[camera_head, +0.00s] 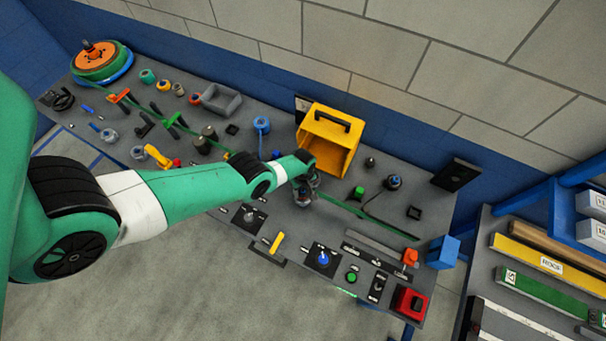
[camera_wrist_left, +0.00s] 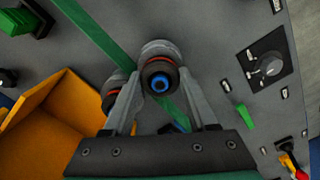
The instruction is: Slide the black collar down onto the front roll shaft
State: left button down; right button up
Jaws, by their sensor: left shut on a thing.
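My left gripper (camera_head: 304,196) is over the middle of the grey panel, just in front of the yellow housing. In the left wrist view the left gripper (camera_wrist_left: 158,84) is shut on the black collar (camera_wrist_left: 158,66), a dark ring. A blue round end shows in the collar's hole, and a grey roll (camera_wrist_left: 156,47) with a red band shows right behind it. I cannot tell how far down the shaft the collar sits. A second grey roll (camera_wrist_left: 113,84) with a red band is partly hidden by the left finger. My right gripper is in neither view.
The open yellow housing (camera_head: 345,130) stands close behind the gripper. A green strip (camera_wrist_left: 92,30) runs past the rolls. Knobs and buttons, including a red one (camera_head: 411,301), line the panel's front. Several loose parts lie at left.

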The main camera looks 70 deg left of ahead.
pick_arm(q)
jog(key=shift+f, duration=0.1)
jog(key=shift+c, duration=0.6)
grip_release()
